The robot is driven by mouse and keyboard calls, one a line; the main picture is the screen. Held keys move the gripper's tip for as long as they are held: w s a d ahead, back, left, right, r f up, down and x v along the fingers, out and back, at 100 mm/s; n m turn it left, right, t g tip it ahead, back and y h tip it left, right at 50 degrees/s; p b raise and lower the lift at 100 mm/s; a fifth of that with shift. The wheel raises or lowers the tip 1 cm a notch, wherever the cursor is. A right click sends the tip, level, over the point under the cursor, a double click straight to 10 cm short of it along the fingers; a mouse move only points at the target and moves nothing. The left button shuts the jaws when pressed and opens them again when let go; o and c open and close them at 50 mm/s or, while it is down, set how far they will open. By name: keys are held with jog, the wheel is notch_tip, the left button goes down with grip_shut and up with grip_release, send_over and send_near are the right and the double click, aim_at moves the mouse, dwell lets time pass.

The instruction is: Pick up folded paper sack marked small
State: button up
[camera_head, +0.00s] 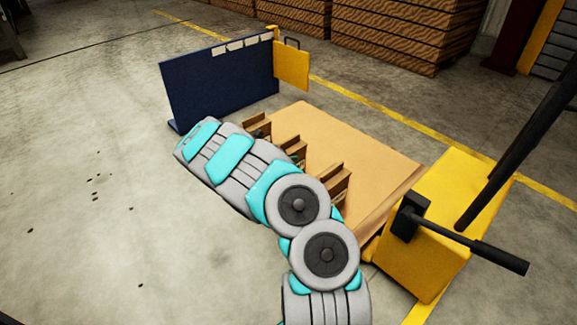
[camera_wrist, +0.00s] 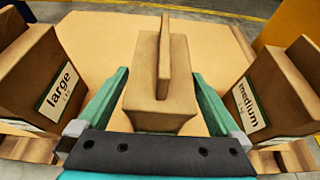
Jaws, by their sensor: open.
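In the wrist view, a brown folded paper sack (camera_wrist: 158,103) with an upright fold stands between the two teal fingers of my gripper (camera_wrist: 160,75). The gripper is open, with a finger on each side of the sack and narrow gaps showing. No label shows on this sack, so I cannot read its marking. A sack marked large (camera_wrist: 28,62) stands to the left and a sack marked medium (camera_wrist: 278,85) to the right. In the head view, my arm hides the gripper and parts of the sacks.
The sacks stand on a brown board (camera_head: 345,140) beside a yellow pallet truck (camera_head: 440,235) with a black handle. A dark blue panel (camera_head: 220,85) and a yellow plate (camera_head: 292,66) stand behind. Stacked pallets (camera_head: 400,35) are at the back.

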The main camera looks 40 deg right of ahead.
jog(key=shift+x, duration=1.45)
jog(key=shift+c, duration=0.2)
grip_shut()
